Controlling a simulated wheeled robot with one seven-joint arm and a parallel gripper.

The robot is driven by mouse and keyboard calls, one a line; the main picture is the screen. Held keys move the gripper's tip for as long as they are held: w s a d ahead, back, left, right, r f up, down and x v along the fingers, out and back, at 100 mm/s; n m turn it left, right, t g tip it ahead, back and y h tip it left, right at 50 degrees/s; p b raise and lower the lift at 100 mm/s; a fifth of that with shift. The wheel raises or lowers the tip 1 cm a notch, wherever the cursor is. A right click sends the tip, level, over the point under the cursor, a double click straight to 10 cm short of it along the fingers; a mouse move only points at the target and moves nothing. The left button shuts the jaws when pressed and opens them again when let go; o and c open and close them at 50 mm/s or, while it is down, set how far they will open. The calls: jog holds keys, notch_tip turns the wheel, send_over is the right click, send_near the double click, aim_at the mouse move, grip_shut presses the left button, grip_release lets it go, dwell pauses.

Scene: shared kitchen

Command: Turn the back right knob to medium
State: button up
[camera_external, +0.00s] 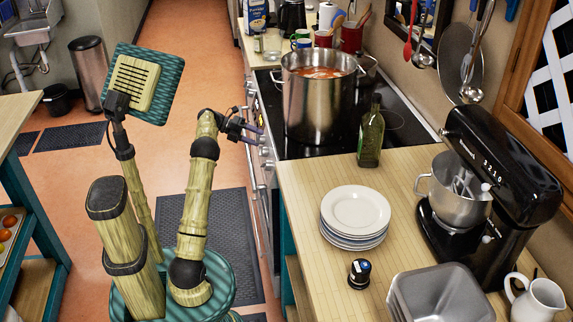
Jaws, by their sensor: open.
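The black glass cooktop (295,149) is set in the counter, with a large steel pot of reddish liquid (318,98) on it. Several small silver knobs (266,152) line the front face of the stove, seen edge-on from the side. I cannot tell which is the back right knob, or how any knob is turned. My gripper (258,136) is open at the stove front, beside the knobs and below the cooktop level. Its fingers point toward the stove. Whether they touch or surround a knob is too small to tell.
A green glass bottle (371,135) stands at the cooktop's corner. A plate stack (355,215), a black-topped shaker (359,273), metal pans (440,295) and a black stand mixer (500,170) occupy the counter. The floor aisle (190,70) left of the stove is clear.

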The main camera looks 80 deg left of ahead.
jog(key=p+v, duration=0.6)
jog(key=v, duration=1.1)
jog(key=shift+s, duration=0.15)
